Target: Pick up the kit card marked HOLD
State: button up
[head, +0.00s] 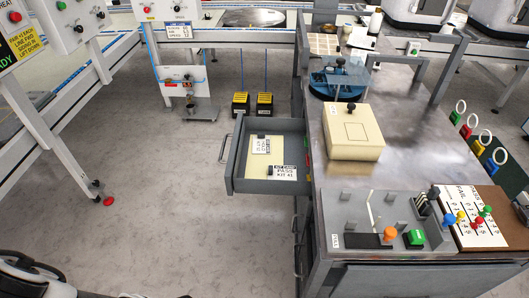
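An open grey drawer (233,168) juts left from the workbench. Two white cards lie inside it. The nearer card (285,173) reads "KIT CARD PASS KIT 41" and has a small black piece at its left end. The farther card (261,147) is turned, with a black piece at its far edge; its print is too small to read, so I cannot tell whether it says HOLD. No other card marked HOLD is readable. My gripper is not in view.
On the bench (420,130) stand a cream box (352,132) with a black knob, a grey fixture (370,215) and a board with coloured pegs (480,215). Two black-and-yellow blocks (252,104) stand behind the drawer. The floor (170,220) left of the drawer is clear.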

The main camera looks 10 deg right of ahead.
aim_at(260, 143)
jog(key=k+z, duration=0.15)
jog(key=z, duration=0.25)
jog(key=k+z, duration=0.15)
jog(key=z, duration=0.2)
jog(key=l+z, duration=0.1)
jog(key=z, duration=1.3)
jog(key=k+j+z, duration=0.1)
jog(key=j+z, duration=0.2)
jog(key=k+j+z, duration=0.1)
jog(key=j+z, duration=0.25)
jog(key=k+j, duration=0.15)
jog(key=j, duration=0.2)
jog(key=k+j, duration=0.15)
jog(key=j, duration=0.2)
jog(key=k+j, duration=0.1)
jog(key=j, duration=0.25)
jog(key=k+j, duration=0.15)
jog(key=j, duration=0.25)
jog(key=k+j, duration=0.15)
jog(key=j, duration=0.2)
jog(key=k+j, duration=0.1)
jog(key=j, duration=0.4)
jog(key=k+j, duration=0.1)
jog(key=j, duration=0.35)
jog(key=i+j, duration=0.2)
